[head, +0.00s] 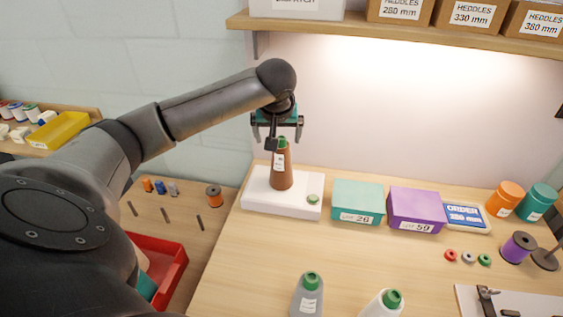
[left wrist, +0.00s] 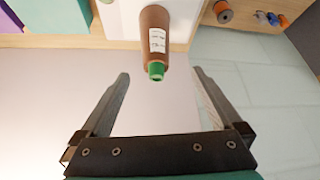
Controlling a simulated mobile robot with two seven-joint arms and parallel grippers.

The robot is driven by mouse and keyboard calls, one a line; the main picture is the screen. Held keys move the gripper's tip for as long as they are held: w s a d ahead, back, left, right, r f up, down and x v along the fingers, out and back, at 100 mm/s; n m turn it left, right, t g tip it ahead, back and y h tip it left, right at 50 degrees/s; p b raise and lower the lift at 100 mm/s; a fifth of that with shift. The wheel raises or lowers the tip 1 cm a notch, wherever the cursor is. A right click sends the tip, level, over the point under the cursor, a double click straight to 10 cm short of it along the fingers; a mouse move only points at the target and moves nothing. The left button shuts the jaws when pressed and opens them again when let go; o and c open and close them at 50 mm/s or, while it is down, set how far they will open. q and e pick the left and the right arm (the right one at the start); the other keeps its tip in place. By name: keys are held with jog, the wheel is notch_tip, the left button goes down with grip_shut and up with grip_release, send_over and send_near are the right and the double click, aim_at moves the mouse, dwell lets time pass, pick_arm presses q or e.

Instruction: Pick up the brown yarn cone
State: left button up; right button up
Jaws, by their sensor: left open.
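The brown yarn cone (head: 282,172) stands upright on a white block (head: 257,203) at the back left of the table. It has a white label and a green tip. In the left wrist view the cone (left wrist: 153,28) has its green tip pointing toward the space between the fingers. My left gripper (head: 277,139) is open, with its fingers at about the height of the cone's tip. In the left wrist view the open left gripper (left wrist: 160,88) shows both fingers apart from the cone, one on each side. My right gripper is not in view.
A teal box (head: 357,202) and a purple box (head: 415,209) stand right of the white block. A grey cone (head: 307,297) and a white cone (head: 383,304) stand at the front. A shelf (head: 400,32) with boxes hangs above. The table middle is clear.

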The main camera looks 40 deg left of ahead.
aim_at(279, 150)
pick_arm(q)
jog(key=b+x, duration=0.1)
jog(key=x, duration=0.7)
jog(key=shift+f, duration=0.15)
jog(key=b+x, duration=0.1)
jog(key=x, duration=0.1)
jog(key=w+x, duration=0.1)
jog(key=x, duration=0.1)
jog(key=shift+d+b, duration=0.15)
jog(key=shift+b, duration=0.25)
jog(key=shift+w+f, duration=0.2)
jog(key=shift+f, duration=0.1)
grip_shut()
